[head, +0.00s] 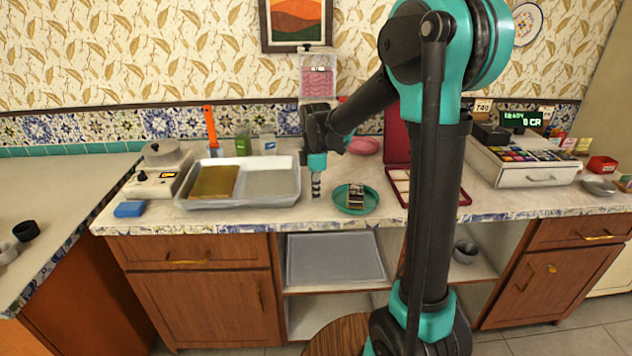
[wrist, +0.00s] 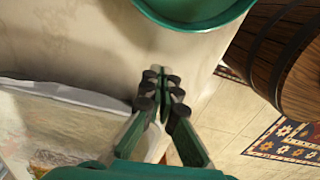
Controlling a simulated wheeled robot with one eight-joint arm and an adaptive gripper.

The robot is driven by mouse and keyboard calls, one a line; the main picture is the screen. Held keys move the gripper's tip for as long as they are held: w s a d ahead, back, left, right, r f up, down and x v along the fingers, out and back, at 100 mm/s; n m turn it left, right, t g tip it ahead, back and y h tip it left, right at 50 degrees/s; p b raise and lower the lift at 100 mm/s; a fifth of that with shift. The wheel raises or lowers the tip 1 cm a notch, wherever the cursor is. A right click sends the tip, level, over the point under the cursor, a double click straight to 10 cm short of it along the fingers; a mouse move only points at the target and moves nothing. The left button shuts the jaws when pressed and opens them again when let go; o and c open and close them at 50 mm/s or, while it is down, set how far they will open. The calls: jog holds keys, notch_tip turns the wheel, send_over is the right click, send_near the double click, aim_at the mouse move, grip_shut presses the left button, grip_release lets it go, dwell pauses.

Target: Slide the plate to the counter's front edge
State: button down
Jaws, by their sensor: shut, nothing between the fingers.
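A round teal-green plate (head: 371,201) sits on the counter (head: 300,213), close to its front edge. A small dark and pale item (head: 356,195) lies on the plate. My gripper (head: 316,194) points down just left of the plate, with a small gap between them. Its fingers are together and empty. In the wrist view the plate (wrist: 195,14) shows at the top, cut off by the frame, and my fingertips (wrist: 161,76) are apart from its rim over bare counter.
A metal tray (head: 272,184) with a brownish-gold slab stands left of my gripper. A dark red framed case (head: 400,190) stands close on the plate's right. A pink plate (head: 364,146) lies behind. A wooden barrel (wrist: 292,60) stands on the floor before the counter.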

aim_at(328, 204)
jog(key=shift+f, duration=0.95)
jog(key=d, duration=0.2)
jog(key=shift+w+d, duration=0.15)
jog(key=shift+d, duration=0.15)
jog(key=shift+w+d, duration=0.1)
jog(key=shift+d, duration=0.6)
jog(key=shift+w+d, duration=0.1)
jog(key=shift+d, duration=1.05)
